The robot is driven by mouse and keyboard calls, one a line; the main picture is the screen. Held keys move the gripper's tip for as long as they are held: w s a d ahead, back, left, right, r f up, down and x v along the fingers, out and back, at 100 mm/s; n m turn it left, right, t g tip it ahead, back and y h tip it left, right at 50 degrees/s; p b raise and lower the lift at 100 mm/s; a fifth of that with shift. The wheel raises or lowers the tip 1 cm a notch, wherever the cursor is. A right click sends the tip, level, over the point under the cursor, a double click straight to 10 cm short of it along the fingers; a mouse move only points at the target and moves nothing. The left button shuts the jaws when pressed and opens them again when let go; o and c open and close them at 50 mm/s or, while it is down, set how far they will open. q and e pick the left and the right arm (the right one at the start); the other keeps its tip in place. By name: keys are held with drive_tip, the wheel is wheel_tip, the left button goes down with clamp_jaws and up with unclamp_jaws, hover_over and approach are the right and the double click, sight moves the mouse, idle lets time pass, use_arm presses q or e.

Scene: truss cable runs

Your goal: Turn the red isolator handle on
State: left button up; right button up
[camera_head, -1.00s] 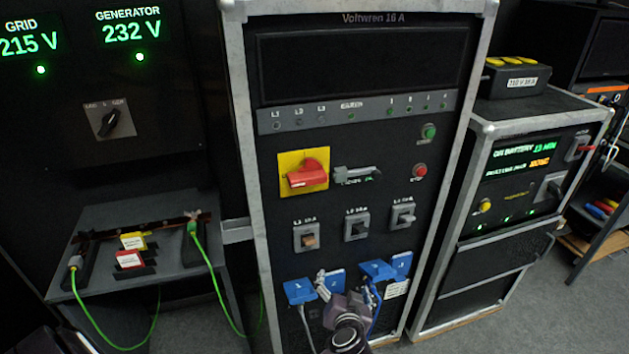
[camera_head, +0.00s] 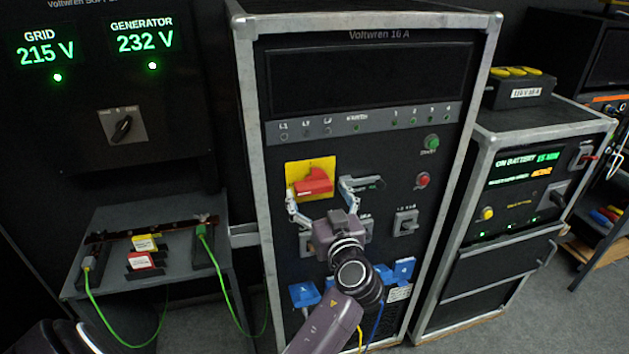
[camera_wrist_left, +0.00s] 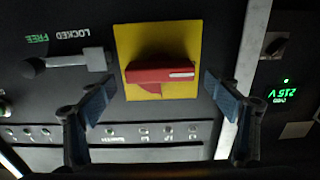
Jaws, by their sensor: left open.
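The red isolator handle (camera_head: 315,184) sits on a yellow plate (camera_head: 298,169) on the front of the Voltwren rack. It lies roughly horizontal, tilted slightly in the head view. My left gripper (camera_head: 319,197) is open just in front of it, fingers spread to either side and apart from the handle. In the left wrist view the red handle (camera_wrist_left: 160,73) lies between the two blue-padded fingers, nearer the top of the picture. A grey latch lever (camera_wrist_left: 80,59) beside the plate is next to one finger, with the words LOCKED and FREE by it.
Blue plugs (camera_head: 303,294) are lower down. Green and red push buttons (camera_head: 423,180) are at right. A shelf with green cables (camera_head: 217,273) stands at left.

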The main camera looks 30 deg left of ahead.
sight(313, 183)
use_arm(q)
drive_tip(key=shift+p+x, duration=0.4)
drive_tip(key=shift+x, duration=1)
drive_tip(key=c, duration=1.2)
